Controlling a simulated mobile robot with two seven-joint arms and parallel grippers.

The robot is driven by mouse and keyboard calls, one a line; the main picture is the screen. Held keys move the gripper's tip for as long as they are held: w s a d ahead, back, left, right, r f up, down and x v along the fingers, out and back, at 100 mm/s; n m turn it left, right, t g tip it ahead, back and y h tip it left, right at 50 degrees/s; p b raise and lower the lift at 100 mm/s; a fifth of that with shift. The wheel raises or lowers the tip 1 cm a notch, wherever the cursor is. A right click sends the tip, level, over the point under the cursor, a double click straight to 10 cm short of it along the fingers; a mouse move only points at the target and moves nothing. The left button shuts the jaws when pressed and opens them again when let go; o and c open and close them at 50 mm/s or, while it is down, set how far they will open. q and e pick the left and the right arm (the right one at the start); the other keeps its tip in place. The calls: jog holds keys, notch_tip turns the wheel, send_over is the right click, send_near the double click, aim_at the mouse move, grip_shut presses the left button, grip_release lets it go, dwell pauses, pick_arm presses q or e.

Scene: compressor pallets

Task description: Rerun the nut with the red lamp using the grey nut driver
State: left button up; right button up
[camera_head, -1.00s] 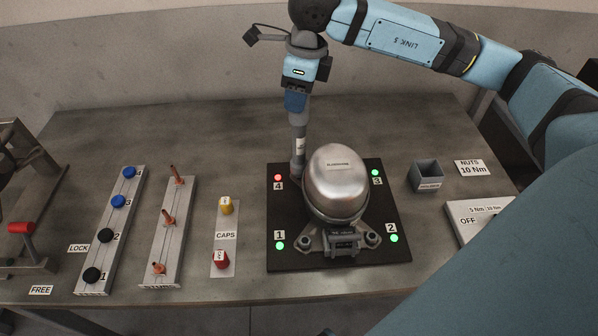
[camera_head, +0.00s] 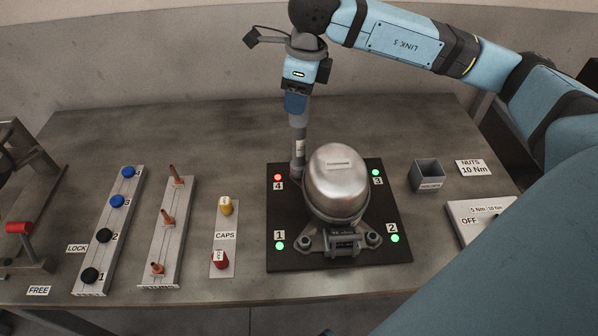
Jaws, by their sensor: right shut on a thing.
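The red lamp (camera_head: 278,177) is lit beside label 4 at the back left of the black pallet (camera_head: 283,263). Green lamps show at labels 1 (camera_head: 280,246), 2 (camera_head: 395,239) and 3 (camera_head: 376,173). The silver compressor (camera_head: 338,185) stands on the pallet. My right gripper (camera_head: 296,103) is shut on the grey nut driver (camera_head: 298,140), which stands upright with its lower end at the compressor's back left foot, beside the red lamp. The nut there is hidden by the driver. My left gripper is not in view.
A grey holder (camera_head: 428,175) stands empty right of the pallet, near the "NUTS 10 Nm" sign (camera_head: 473,168) and a switch panel (camera_head: 478,217). Left are the caps plate (camera_head: 225,250), two racks, and a red-handled lever (camera_head: 18,228).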

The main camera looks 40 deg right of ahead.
jog(key=shift+f, duration=0.15)
dwell(0.4)
jog(key=shift+f+b, duration=0.2)
jog(key=shift+b, duration=0.15)
jog(key=shift+s, duration=0.1)
dwell(0.9)
jog(key=shift+f, duration=0.1)
dwell(0.3)
jog(key=shift+r+p, duration=1.2)
jog(key=shift+r, duration=1.45)
